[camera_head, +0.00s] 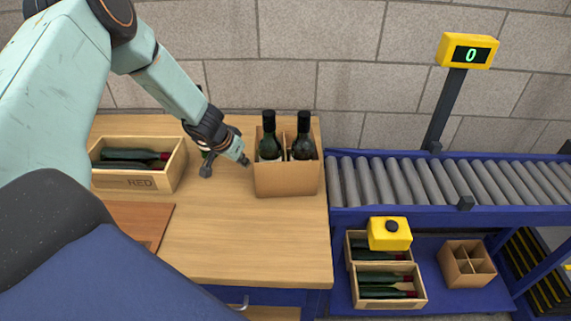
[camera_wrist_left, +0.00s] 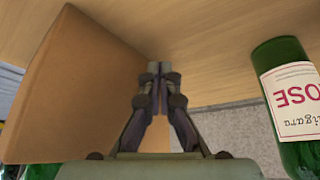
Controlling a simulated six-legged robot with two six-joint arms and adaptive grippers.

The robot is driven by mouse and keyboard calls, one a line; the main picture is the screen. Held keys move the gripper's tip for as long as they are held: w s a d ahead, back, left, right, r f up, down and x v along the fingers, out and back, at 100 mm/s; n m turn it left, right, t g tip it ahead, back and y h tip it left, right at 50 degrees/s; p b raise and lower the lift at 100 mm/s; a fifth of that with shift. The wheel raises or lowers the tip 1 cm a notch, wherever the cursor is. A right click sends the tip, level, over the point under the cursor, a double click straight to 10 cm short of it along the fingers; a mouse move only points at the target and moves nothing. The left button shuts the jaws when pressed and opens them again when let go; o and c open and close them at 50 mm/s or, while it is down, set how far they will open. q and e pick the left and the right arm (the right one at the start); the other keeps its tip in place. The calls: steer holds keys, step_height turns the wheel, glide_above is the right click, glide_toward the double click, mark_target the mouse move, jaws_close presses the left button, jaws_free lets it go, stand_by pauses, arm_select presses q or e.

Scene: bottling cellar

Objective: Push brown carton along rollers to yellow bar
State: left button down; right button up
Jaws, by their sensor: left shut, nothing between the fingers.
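The brown carton (camera_head: 286,181) stands upright on the wooden table by its right edge, beside the rollers (camera_head: 400,181). Two dark bottles stick out of its top. My left gripper (camera_head: 246,161) is shut and empty, just left of the carton, with its tips close to the left side. In the left wrist view, the gripper (camera_wrist_left: 158,70) points down toward the table with the carton (camera_wrist_left: 75,88) on the left; I cannot tell whether they touch. I see no yellow bar on the visible rollers. My right gripper is not in view.
A green ROSE bottle (camera_wrist_left: 290,95) stands right of the gripper in the wrist view. A RED crate (camera_head: 150,183) with bottles is at the table's left. A yellow display (camera_head: 468,51) stands behind the rollers, whose tops are clear. Crates (camera_head: 392,303) sit below.

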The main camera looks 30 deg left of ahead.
arm_select(q)
steer(key=shift+w+d+f+b, duration=0.1)
steer(key=shift+w+d+b, duration=0.25)
steer(key=shift+d, duration=0.35)
steer(key=shift+w+d+b, duration=0.25)
steer(key=shift+w+d, duration=0.15)
steer(key=shift+d, duration=0.35)
steer(key=shift+w+d+b, duration=0.2)
steer(key=shift+w+d, duration=0.2)
steer(key=shift+d, duration=0.3)
steer(key=shift+w+d, duration=0.45)
steer(key=shift+d, duration=0.3)
steer(key=shift+w+d+b, duration=0.15)
steer(key=shift+w+d, duration=0.2)
steer(key=shift+d, duration=0.25)
steer(key=shift+w+d+b, duration=0.15)
steer(key=shift+w+d, duration=0.15)
steer(key=shift+d, duration=0.35)
steer(key=shift+w+d+b, duration=0.15)
steer(key=shift+w+d, duration=0.2)
steer(key=shift+d, duration=0.25)
steer(key=shift+s+a, duration=0.1)
steer(key=shift+a, duration=0.05)
